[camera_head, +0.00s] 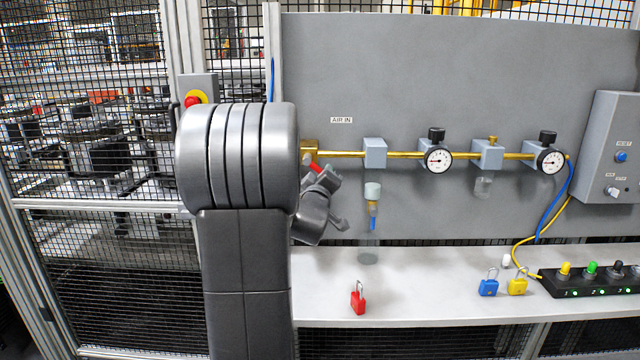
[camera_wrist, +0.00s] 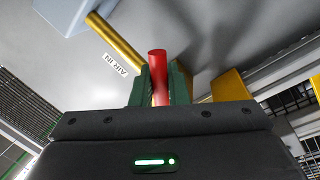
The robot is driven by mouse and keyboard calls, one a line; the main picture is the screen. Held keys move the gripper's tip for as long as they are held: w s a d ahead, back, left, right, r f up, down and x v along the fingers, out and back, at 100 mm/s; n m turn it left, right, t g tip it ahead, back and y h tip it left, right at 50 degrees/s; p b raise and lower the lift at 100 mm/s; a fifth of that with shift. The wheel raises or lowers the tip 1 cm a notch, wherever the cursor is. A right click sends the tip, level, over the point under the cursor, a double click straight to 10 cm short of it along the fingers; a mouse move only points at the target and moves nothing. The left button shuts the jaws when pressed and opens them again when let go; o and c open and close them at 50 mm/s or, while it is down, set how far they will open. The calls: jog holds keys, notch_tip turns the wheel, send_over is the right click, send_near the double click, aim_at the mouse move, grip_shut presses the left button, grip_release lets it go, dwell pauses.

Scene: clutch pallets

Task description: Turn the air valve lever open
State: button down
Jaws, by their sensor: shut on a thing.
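The red air valve lever (camera_head: 315,164) is at the left end of the brass pipe, below and left of the "AIR IN" label (camera_head: 341,120). In the head view it slants, and my arm hides part of the valve. In the wrist view the red lever (camera_wrist: 157,75) stands between the two green-faced fingers of my gripper (camera_wrist: 159,86). My gripper is shut on the lever. The brass valve body (camera_head: 309,146) shows partly beside my arm.
Two gauges (camera_head: 437,158) (camera_head: 550,161) and grey blocks sit along the pipe on the grey panel (camera_head: 480,70). A filter bowl (camera_head: 372,190) hangs below. Red (camera_head: 358,299), blue (camera_head: 488,286) and yellow (camera_head: 517,285) padlocks are on the shelf (camera_head: 430,310). A red emergency button (camera_head: 193,99) is behind my arm.

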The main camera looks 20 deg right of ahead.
jog(key=n+b, duration=0.1)
jog(key=r+n, duration=0.1)
jog(key=n, duration=0.1)
jog(key=d+n+t+y+b, duration=0.1)
jog(key=n, duration=0.1)
jog(key=shift+s+r+b, duration=0.15)
jog(key=shift+r+b, duration=0.15)
jog(key=shift+r, duration=0.05)
jog(key=shift+d+r+n+t+y+b, duration=0.15)
jog(key=shift+r+n+b, duration=0.2)
jog(key=shift+n, duration=0.4)
jog(key=shift+a+r+n+t+y+b, duration=0.1)
jog(key=shift+r+n+y+b, duration=0.15)
jog(key=shift+n+b, duration=0.35)
jog(key=shift+d+r+n+t+y+b, duration=0.1)
jog(key=shift+r+n+b, duration=0.2)
jog(key=shift+n, duration=0.55)
jog(key=shift+r, duration=0.1)
jog(key=c, duration=1.5)
grip_release()
jog(key=shift+s, duration=0.1)
jog(key=b+v, duration=0.2)
jog(key=v, duration=1.1)
jog(key=shift+s+b, duration=0.3)
jog(key=shift+s, duration=0.05)
